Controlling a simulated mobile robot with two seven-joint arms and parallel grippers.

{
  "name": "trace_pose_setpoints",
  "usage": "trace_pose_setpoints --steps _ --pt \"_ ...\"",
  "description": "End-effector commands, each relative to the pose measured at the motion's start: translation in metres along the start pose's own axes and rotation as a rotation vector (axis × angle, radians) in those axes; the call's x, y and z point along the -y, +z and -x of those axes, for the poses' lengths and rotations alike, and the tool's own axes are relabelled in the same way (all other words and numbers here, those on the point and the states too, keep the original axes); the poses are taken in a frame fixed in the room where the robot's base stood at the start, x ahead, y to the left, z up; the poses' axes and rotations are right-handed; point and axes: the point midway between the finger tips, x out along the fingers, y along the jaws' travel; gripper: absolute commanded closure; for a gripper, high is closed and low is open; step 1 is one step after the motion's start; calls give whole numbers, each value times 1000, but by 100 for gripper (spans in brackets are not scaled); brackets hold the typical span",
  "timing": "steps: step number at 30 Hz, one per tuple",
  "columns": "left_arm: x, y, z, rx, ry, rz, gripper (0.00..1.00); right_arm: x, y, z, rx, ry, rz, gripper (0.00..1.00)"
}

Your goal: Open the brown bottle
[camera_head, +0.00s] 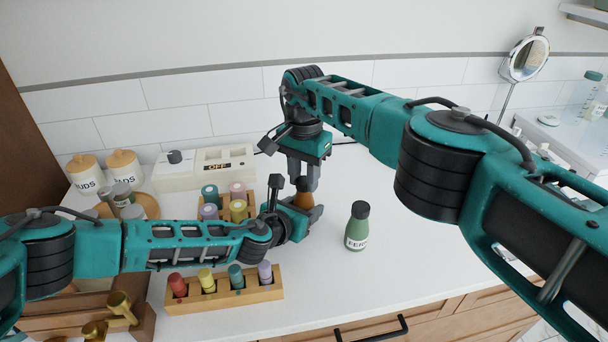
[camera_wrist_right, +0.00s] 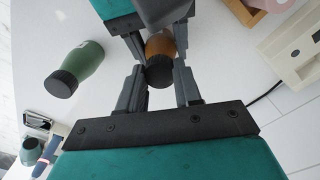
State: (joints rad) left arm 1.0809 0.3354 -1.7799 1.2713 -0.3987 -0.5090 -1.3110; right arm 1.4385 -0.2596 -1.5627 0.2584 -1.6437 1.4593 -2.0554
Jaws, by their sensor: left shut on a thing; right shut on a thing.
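The brown bottle (camera_head: 303,198) stands upright on the white counter in the head view, mostly hidden between my two grippers. Its brown body (camera_wrist_right: 160,44) and black cap (camera_wrist_right: 159,71) show in the right wrist view. My left gripper (camera_head: 308,207) comes in from the left and is shut around the bottle's body. My right gripper (camera_head: 304,180) points down from above and is shut on the cap; its fingers (camera_wrist_right: 160,85) sit on either side of the cap in the right wrist view. The cap is still at the bottle's top, and I cannot tell whether it is loosened.
A green bottle (camera_head: 357,226) with a black cap stands right of the grippers. A wooden rack (camera_head: 226,297) of several coloured bottles lies in front of my left arm. Another bottle rack and a white device (camera_head: 176,177) are behind. Counter space right of the green bottle is clear.

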Motion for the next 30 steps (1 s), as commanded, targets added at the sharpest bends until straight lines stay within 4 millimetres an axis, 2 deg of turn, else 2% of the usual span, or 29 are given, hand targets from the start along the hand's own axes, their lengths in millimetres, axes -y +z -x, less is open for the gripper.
trace_pose_setpoints --steps 21,30 --pt "-1 0 0 0 2 -1 100 0 0 21 -1 -1 -2 100" --pt "-1 0 0 0 2 -1 100 0 0 22 -1 -1 -2 100"
